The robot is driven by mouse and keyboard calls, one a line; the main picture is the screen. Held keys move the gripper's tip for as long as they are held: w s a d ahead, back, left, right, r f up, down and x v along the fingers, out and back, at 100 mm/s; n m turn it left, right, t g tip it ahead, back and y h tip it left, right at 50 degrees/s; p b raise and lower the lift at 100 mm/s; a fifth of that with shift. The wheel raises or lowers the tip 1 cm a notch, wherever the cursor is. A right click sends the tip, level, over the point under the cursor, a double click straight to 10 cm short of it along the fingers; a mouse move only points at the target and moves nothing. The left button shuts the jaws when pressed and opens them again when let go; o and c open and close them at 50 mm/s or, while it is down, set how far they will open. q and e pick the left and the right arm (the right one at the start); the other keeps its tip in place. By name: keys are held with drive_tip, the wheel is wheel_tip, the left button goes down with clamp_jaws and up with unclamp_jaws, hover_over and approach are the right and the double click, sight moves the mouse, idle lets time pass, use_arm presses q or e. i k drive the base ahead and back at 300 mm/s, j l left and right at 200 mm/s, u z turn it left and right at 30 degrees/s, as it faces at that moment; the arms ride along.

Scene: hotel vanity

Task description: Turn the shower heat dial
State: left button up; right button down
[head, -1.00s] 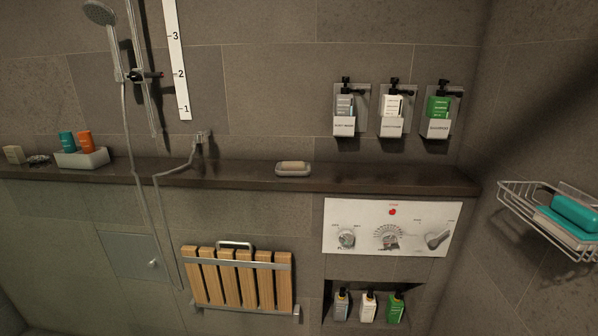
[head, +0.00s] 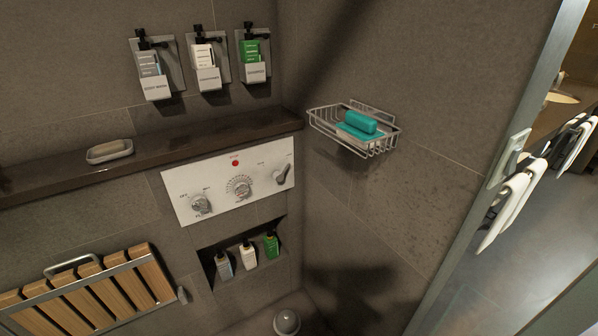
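The white shower control panel (head: 219,207) is on the wall left of the corner, below the dark ledge. It carries a knob at its left (head: 201,204), a round dial with a graduated ring in the middle (head: 240,187), and a lever-like knob at its right (head: 283,175). A small red mark (head: 235,163) sits above the middle dial. The panel's small lettering is too small to read surely. Neither of my grippers is in view.
A wire basket with teal items (head: 354,128) juts from the right wall. A folded slatted wooden seat (head: 88,291) is at lower left. A niche (head: 282,260) below the panel holds several bottles. A soap dish (head: 110,151) sits on the ledge (head: 200,140). Towels (head: 512,200) hang at right.

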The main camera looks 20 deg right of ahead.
sight(241, 189)
drive_tip(key=l+z, duration=0.2)
drive_tip(key=k+l+u, duration=0.2)
drive_tip(key=k, duration=0.45)
drive_tip(key=k+u, duration=0.25)
drive_tip(key=k, duration=0.4)
drive_tip(key=i+l, duration=0.1)
drive_tip(key=i, duration=2.2)
drive_tip(key=j+u, duration=0.05)
drive_tip(key=j, duration=0.05)
